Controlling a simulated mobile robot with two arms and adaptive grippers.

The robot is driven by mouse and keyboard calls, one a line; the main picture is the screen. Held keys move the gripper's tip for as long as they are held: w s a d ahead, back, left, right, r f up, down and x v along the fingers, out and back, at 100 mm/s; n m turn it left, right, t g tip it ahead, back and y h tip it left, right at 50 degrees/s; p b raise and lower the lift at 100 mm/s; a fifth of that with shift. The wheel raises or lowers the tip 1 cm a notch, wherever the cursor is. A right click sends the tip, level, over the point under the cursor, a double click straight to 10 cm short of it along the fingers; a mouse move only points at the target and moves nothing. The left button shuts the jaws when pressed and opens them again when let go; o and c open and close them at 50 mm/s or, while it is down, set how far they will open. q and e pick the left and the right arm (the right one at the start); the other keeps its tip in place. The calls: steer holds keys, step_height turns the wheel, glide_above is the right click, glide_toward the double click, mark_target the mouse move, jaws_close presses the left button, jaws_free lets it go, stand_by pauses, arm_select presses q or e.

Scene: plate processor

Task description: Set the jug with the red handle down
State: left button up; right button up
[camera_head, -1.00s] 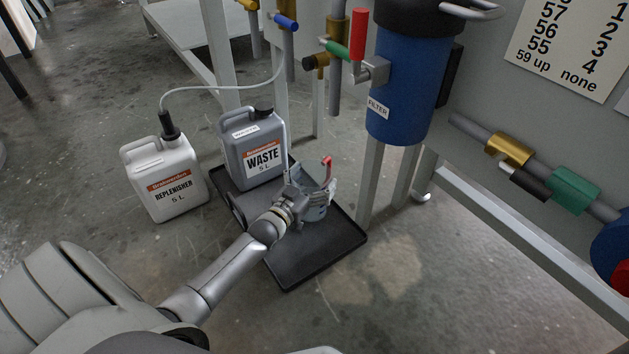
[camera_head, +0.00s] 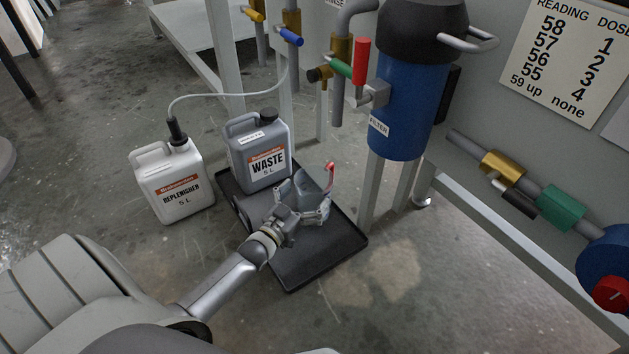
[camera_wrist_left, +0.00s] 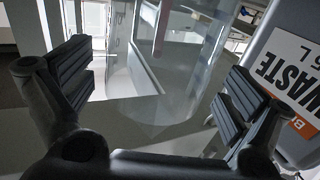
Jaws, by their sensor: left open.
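The jug with the red handle (camera_head: 330,176) is a clear vessel over the black tray (camera_head: 322,262) in the head view. It looks upright, and its base is hidden behind my gripper, so contact with the tray is not plain to see. My left gripper (camera_head: 307,209) is open on the near side of the jug. In the left wrist view the two dark finger pads (camera_wrist_left: 158,92) are wide apart. The clear jug wall (camera_wrist_left: 185,75) shows between and beyond them, with gaps to the pads. My right gripper is not in view.
The grey WASTE canister (camera_head: 258,150) stands on the back of the tray, close to the jug. A white REPLENISHER canister (camera_head: 172,182) with a tube stands on the floor at left. The blue filter (camera_head: 405,105) and its pipes are at right. The tray's front is bare.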

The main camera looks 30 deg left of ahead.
arm_select(q)
steer(key=s+p, duration=0.2)
steer(key=s, duration=0.3)
steer(key=shift+s+r, duration=0.1)
steer(key=shift+s, duration=0.25)
steer(key=shift+s+p, duration=0.35)
steer(key=shift+s, duration=0.1)
stand_by(1.5)
